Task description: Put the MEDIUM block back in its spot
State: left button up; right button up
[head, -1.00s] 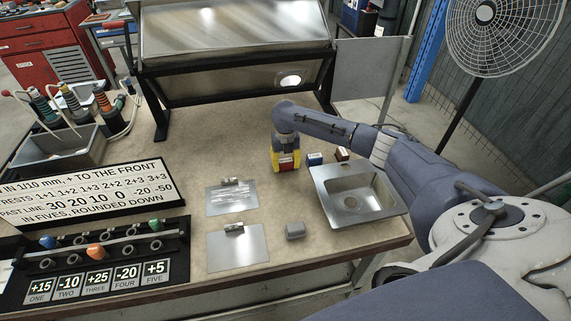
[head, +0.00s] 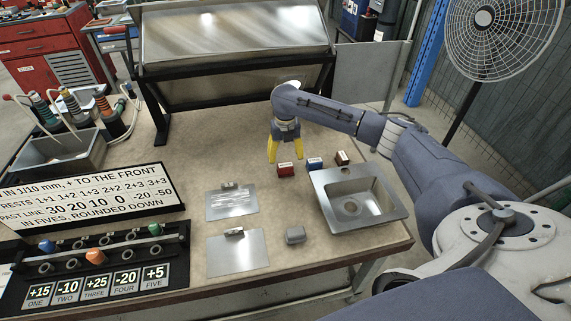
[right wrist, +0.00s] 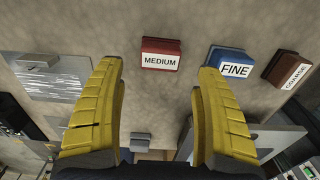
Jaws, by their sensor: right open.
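The MEDIUM block (head: 286,169) is a red block with a white label. It rests on the bench at the left end of a row, beside the blue FINE block (head: 315,164) and the brown COARSE block (head: 342,158). In the right wrist view the MEDIUM block (right wrist: 161,54) lies beyond and between the fingertips, with its label readable and nothing touching it. My right gripper (head: 285,160) has yellow fingers, spread apart and empty, just behind and above the MEDIUM block. My left gripper is not in view.
A metal sink (head: 360,197) stands right of and in front of the blocks. Two metal plates (head: 237,250) and a small grey block (head: 295,235) lie nearer the front edge. A sign (head: 90,205) and a peg rack (head: 95,262) are at left.

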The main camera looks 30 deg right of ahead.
aim_at(286, 165)
jog(key=shift+r, duration=2.6)
jog(key=shift+f, duration=0.1)
